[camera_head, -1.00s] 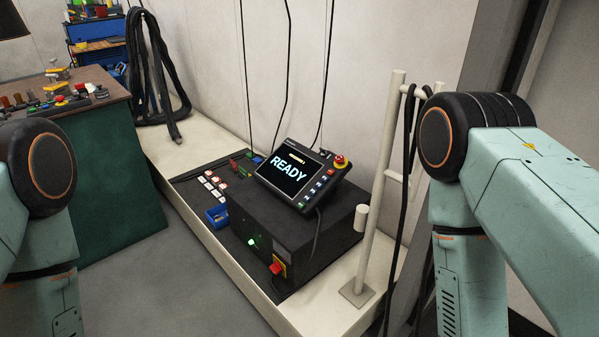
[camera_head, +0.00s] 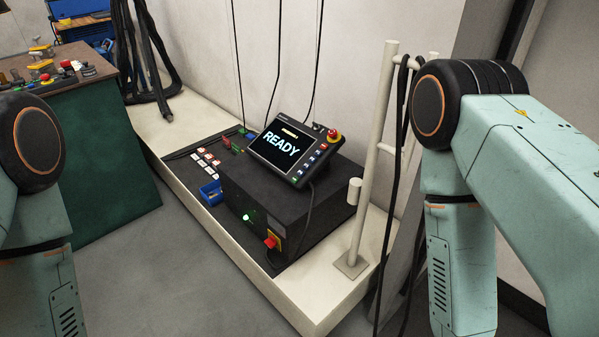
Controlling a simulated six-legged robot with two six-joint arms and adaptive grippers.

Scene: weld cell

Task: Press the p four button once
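A tilted control pendant (camera_head: 289,149) with a screen reading READY leans on top of a black box (camera_head: 262,205) on a pale ledge. A column of small coloured buttons (camera_head: 313,162) runs down the right side of its screen. Their labels are too small to read, so I cannot tell which one is p four. My two arms show at the left and right edges, apart from the pendant. Both grippers are outside the picture.
A pale upright post (camera_head: 372,160) with hanging cables stands right of the box. Red-and-white blocks (camera_head: 208,158) and a blue bin (camera_head: 211,192) lie left of it. A green bench (camera_head: 105,160) stands at the left. The grey floor (camera_head: 170,265) before the ledge is clear.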

